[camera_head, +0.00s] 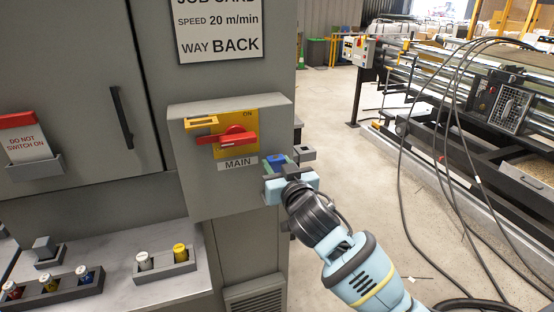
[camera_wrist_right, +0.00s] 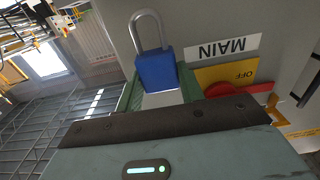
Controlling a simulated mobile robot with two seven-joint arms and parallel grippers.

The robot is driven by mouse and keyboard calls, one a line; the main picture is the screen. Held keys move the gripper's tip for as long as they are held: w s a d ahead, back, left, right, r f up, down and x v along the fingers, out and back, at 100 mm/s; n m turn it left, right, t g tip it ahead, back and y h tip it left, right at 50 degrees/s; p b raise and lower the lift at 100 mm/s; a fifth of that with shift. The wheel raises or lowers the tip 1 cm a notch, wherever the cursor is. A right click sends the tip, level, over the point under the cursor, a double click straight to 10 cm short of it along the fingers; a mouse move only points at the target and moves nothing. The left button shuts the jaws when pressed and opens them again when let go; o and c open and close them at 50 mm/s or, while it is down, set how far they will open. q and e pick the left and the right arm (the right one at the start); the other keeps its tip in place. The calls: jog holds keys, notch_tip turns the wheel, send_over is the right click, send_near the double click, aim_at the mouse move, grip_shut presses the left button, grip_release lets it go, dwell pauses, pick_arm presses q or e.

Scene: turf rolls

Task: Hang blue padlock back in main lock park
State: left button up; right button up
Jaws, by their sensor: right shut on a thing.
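The blue padlock (camera_head: 276,160) is held in my right gripper (camera_head: 279,165), at the right edge of the grey MAIN switch box (camera_head: 206,193). In the right wrist view the padlock's blue body (camera_wrist_right: 156,70) sits between the green fingers, with its metal shackle (camera_wrist_right: 147,31) pointing away from the gripper. A small grey bracket (camera_head: 305,153) shows just right of the padlock; I cannot tell whether it is the main lock park or whether the padlock touches it. My left gripper is not in view.
The red switch handle (camera_head: 234,138) is on a yellow plate left of my right gripper. A red-and-white tag (camera_head: 23,143) sits in a holder on the left.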

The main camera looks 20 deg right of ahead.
jog(key=shift+f+b, duration=0.45)
jog(key=shift+f, duration=1)
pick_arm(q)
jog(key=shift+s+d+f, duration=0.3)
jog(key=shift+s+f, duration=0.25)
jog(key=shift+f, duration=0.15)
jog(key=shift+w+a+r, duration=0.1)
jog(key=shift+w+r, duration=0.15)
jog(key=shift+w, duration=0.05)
pick_arm(e)
jog(key=shift+r, duration=0.1)
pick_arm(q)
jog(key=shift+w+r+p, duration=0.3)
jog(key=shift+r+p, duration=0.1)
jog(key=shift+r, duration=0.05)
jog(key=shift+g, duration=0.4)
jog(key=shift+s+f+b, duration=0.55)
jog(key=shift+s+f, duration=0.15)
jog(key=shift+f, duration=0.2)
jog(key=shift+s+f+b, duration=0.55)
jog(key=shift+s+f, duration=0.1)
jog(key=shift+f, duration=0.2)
pick_arm(e)
jog(key=shift+f, duration=2.7)
jog(key=o, duration=1.2)
jog(key=shift+r, duration=0.1)
